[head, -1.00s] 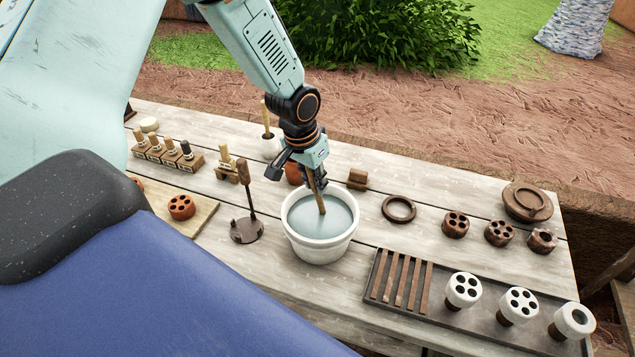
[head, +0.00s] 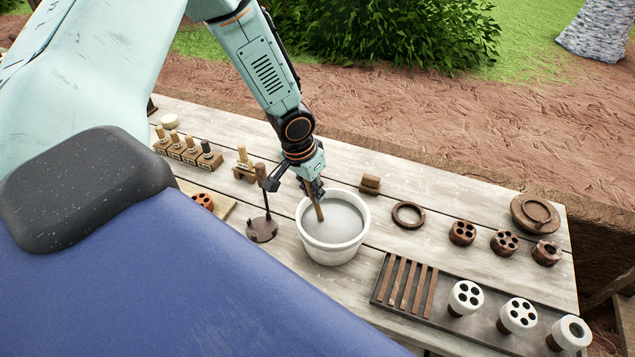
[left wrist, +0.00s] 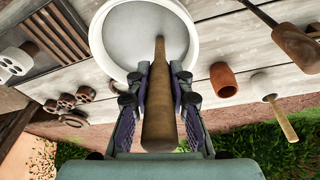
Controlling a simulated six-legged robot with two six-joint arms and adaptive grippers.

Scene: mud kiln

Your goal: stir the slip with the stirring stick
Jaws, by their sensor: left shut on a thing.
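The white pot (head: 333,249) of grey slip (head: 338,222) stands on the wooden table. My left gripper (head: 314,188) is above the pot's far left rim, shut on the wooden stirring stick (head: 318,206). The stick leans, and its lower end is in the slip. In the left wrist view the stick (left wrist: 158,115) runs between the two fingers (left wrist: 160,95) toward the slip (left wrist: 145,35) inside the pot's white rim (left wrist: 96,40). The stick's tip is hidden in the slip. My right gripper does not show.
A dark stand (head: 262,229) with an upright wooden-handled tool is close left of the pot. A dark slatted tray (head: 383,291) with several white pieces (head: 466,297) lies to the right. A dark ring (head: 408,214) and brown holed pieces (head: 462,233) are behind it.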

